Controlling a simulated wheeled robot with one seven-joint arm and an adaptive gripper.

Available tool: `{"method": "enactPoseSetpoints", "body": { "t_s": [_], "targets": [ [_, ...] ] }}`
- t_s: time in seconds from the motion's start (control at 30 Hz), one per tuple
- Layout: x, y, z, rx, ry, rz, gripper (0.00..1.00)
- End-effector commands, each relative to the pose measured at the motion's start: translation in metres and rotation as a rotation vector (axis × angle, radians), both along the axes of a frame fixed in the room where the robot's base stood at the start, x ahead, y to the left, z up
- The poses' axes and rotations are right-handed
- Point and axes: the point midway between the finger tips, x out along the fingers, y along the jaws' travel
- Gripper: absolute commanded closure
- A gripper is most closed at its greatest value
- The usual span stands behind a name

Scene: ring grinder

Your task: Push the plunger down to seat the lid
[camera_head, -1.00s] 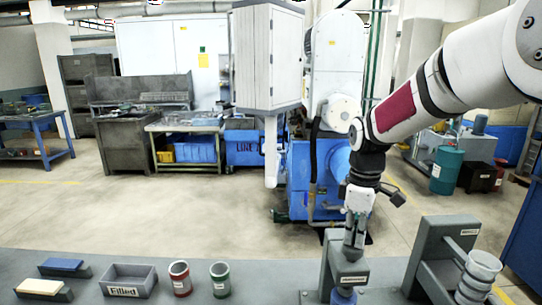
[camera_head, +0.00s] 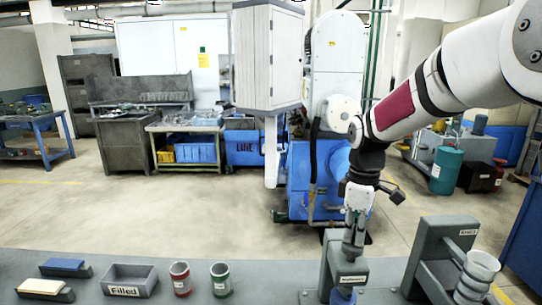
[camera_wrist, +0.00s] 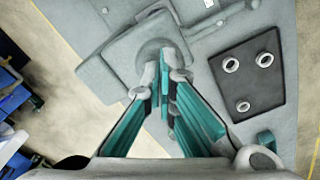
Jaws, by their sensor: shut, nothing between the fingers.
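A grey press stand (camera_head: 348,268) with a white label stands at the front edge of the bench, right of the middle. A blue-topped container (camera_head: 343,296) sits under its arm, partly cut off by the picture's lower edge. My gripper (camera_head: 352,250) points down over the top of this press, fingers shut and empty. In the wrist view the fingertips (camera_wrist: 165,75) are together at the near side of a round grey plunger top (camera_wrist: 158,50). I cannot tell whether they touch it. The lid itself is not clearly visible.
A second grey stand (camera_head: 436,250) on the right holds a pale funnel-like cup (camera_head: 480,268). To the left are a red cup (camera_head: 180,278), a green cup (camera_head: 220,279), a bin marked Filled (camera_head: 128,281) and two blocks. A dark plate with three rings (camera_wrist: 247,75) lies beside the press.

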Motion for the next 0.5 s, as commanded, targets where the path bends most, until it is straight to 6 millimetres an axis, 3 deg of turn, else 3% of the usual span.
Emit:
{"method": "enactPoseSetpoints", "body": {
  "t_s": [0.5],
  "targets": [
    [0.000,0.000,0.036,0.000,-0.004,0.000,1.00]
  ]
}}
